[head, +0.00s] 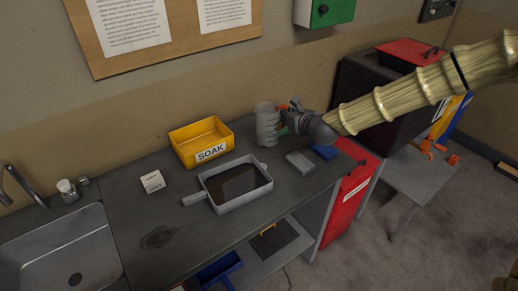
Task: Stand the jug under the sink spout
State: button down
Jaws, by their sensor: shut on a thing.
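A grey, see-through jug (267,124) stands upright at the back of the counter, right of the yellow bin. My gripper (284,120) reaches in from the right and is shut on the jug at its right side, where an orange-red part shows. The fingertips are small and partly hidden. I cannot tell whether the jug's base touches the counter. The sink (65,252) is at the far left front, with its curved metal spout (20,184) at the left edge of the view.
Between jug and sink are a yellow SOAK bin (202,141), a grey pan of dark liquid (235,186) and a small white block (152,182). A grey block (300,163) and a blue item (323,152) lie near the gripper. The counter beside the sink is mostly bare.

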jog(key=shift+f+p, duration=1.15)
jog(key=shift+f, duration=2.85)
jog(key=shift+d, duration=0.1)
jog(key=shift+f, duration=0.15)
jog(key=c, duration=1.5)
grip_release()
jog(key=shift+o, duration=0.2)
